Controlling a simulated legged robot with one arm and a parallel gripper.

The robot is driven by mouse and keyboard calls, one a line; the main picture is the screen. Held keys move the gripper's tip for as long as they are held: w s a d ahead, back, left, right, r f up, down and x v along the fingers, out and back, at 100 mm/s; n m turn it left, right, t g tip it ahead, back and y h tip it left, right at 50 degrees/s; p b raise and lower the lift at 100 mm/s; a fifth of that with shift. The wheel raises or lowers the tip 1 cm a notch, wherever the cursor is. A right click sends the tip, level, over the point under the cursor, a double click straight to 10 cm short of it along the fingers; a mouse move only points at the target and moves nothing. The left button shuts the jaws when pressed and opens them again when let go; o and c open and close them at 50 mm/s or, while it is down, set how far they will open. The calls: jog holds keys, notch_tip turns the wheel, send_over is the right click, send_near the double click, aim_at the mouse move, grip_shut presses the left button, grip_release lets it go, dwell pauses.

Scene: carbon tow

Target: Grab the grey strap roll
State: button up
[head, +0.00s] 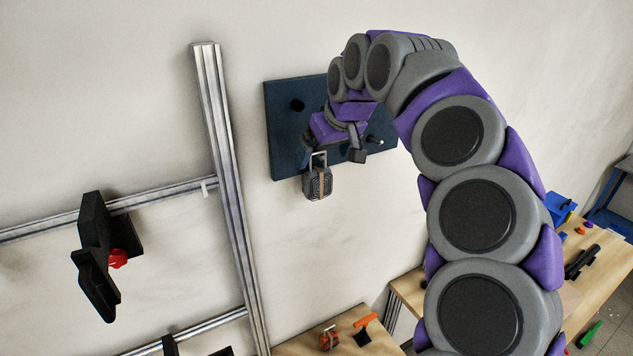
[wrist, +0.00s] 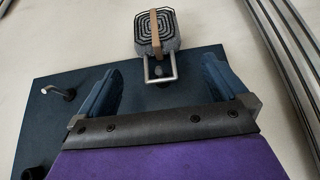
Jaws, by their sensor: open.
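The grey strap roll (head: 317,184) hangs by a metal loop at the lower part of a dark blue wall board (head: 287,150). It has a tan band around it. In the wrist view the strap roll (wrist: 157,32) shows its coiled face, with the loop toward my gripper. My gripper (wrist: 160,84) is open and empty, its two blue fingers apart on either side of the loop, with the roll beyond the fingertips. In the head view my gripper (head: 333,152) is at the board, just above the roll; its fingers are partly hidden by my wrist.
A metal peg (wrist: 66,93) sticks out of the board beside one finger. A metal frame post (head: 222,170) stands left of the board; a black holder (head: 95,245) hangs on its rail. Wooden tables (head: 345,335) with tools stand below. The wall under the roll is clear.

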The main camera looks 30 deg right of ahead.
aim_at(320, 171)
jog(key=shift+x, duration=1.05)
jog(key=p+x, duration=0.1)
jog(key=x, duration=0.3)
jog(key=shift+d, duration=0.15)
jog(key=c, duration=1.1)
jog(key=shift+r, duration=0.15)
